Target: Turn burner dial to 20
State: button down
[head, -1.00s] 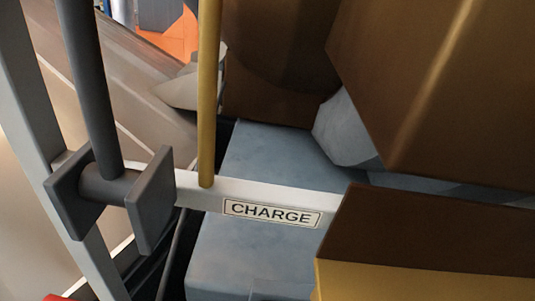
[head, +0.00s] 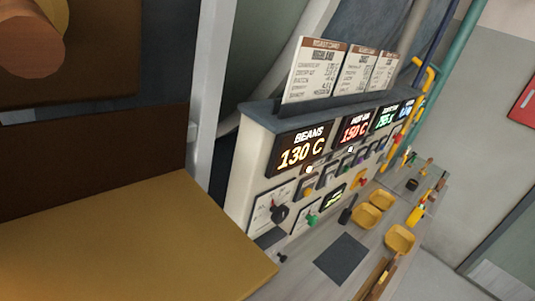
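A cream control console (head: 250,165) stands in the middle of the head view, seen at an angle. At its near end is a white scale plate with a black knob (head: 279,212). Beside it is a similar plate with a green knob (head: 312,220). Their labels and settings are too small to read, so I cannot tell which is the burner dial. A display headed BEANS (head: 301,150) reads 130 C, and another display (head: 355,129) appears to read 150 C. I cannot make out my gripper or its fingertips.
Large brown and gold shapes, perhaps my own arm, block the left side. Yellow trays (head: 400,239) and a dark mat (head: 341,258) lie on the counter before the console. Printed boards (head: 311,72) stand on top. A pale upright post (head: 208,90) rises left of it. Floor shows at right.

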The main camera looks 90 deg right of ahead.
aim_at(280, 213)
jog(key=z, duration=0.5)
jog(key=j+z, duration=0.15)
jog(key=z, duration=0.8)
jog(key=j+z, duration=0.15)
jog(key=z, duration=0.35)
jog(key=j+z, duration=0.1)
jog(key=z, duration=0.4)
jog(key=k+j+z, duration=0.1)
jog(key=j, duration=0.3)
jog(key=k+j+z, duration=0.1)
jog(key=k+j, duration=0.15)
jog(key=j, duration=0.15)
